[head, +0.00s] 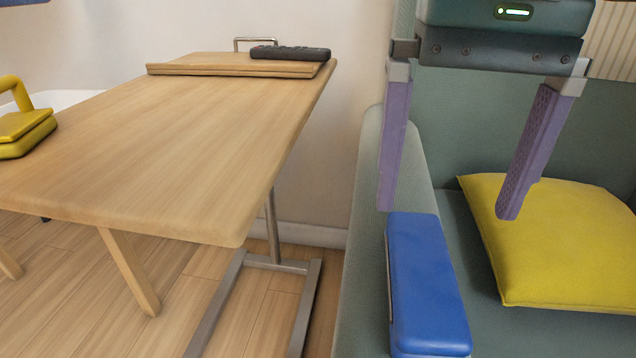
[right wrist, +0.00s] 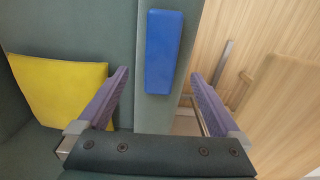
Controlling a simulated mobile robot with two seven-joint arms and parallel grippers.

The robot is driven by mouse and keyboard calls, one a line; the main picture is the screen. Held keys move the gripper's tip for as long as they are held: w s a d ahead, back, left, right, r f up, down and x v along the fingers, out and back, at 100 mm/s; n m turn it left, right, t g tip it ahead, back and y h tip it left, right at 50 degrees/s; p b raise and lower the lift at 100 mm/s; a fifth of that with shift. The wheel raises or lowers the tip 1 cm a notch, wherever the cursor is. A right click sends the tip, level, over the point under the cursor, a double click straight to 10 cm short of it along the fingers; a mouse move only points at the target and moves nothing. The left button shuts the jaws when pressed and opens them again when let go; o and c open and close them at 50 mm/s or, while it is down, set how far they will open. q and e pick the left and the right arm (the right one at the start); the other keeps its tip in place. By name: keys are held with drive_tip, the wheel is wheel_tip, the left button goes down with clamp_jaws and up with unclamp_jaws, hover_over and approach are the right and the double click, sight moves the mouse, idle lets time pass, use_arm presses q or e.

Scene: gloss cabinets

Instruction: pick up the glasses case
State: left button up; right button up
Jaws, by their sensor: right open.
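The glasses case is a blue, long, rounded box (head: 428,285) lying on the green armrest of the sofa. My right gripper (head: 448,210) is open, with its two purple fingers pointing down above the armrest, near the far end of the case. In the right wrist view the case (right wrist: 163,50) shows between and beyond the open fingers of the right gripper (right wrist: 158,74). Nothing is held between them. The case looks apart from both fingers. My left gripper is not in view.
A yellow cushion (head: 565,245) lies on the sofa seat, right of the case. A wooden table (head: 170,140) on a metal frame stands to the left, with a dark remote (head: 290,53) on its raised far ledge and a yellow object (head: 22,135) at its left edge.

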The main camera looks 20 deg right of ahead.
sight(424, 263)
wheel_tip(424, 263, down, 4)
drive_tip(key=shift+w+a+b, duration=0.15)
drive_tip(key=shift+b, duration=0.55)
wheel_tip(424, 263, down, 6)
drive_tip(key=shift+r+b, duration=0.1)
drive_tip(key=shift+b, duration=1.15)
drive_tip(key=shift+w+d+r, duration=0.1)
drive_tip(key=shift+d, duration=0.1)
drive_tip(key=shift+c, duration=1.3)
drive_tip(key=c, duration=1.1)
